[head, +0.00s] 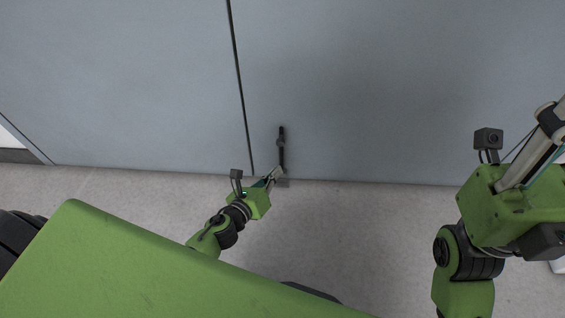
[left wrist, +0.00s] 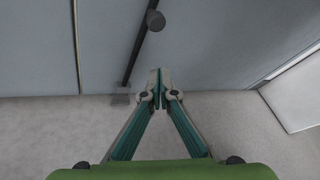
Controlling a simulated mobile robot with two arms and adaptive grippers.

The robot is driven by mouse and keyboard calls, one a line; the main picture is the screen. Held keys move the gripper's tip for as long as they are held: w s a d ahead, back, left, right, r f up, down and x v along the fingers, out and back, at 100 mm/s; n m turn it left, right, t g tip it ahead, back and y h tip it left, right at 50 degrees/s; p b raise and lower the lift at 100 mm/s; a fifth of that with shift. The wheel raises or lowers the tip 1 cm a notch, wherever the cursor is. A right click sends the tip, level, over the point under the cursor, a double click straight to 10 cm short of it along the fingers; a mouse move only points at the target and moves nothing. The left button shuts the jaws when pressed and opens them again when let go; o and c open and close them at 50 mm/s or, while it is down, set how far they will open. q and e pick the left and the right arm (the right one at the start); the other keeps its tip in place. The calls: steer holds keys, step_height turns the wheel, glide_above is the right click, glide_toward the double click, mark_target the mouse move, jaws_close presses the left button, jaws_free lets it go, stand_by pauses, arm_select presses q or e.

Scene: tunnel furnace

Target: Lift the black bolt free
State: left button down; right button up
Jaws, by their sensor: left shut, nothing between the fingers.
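The black bolt (head: 281,150) is a thin upright rod low on the grey door, with a round knob partway along it. In the left wrist view the bolt (left wrist: 137,55) runs down left of my fingers to a small grey bracket (left wrist: 121,97) at the door's bottom edge. My left gripper (head: 280,170) is close to the bolt's lower part. In the left wrist view its fingertips (left wrist: 160,76) are together, empty, to the right of the rod and below the knob (left wrist: 155,20). My right gripper (head: 545,135) is at the right edge, far from the bolt; its fingertips are cut off.
Grey door panels (head: 370,90) fill the upper part of the head view, with a dark seam (head: 239,80) left of the bolt. Pale floor (head: 350,230) in front is clear between my arms. The left wrist view shows a white-grey panel (left wrist: 297,90) at right.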

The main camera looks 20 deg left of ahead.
arm_select(q)
steer(key=shift+v, duration=1.4)
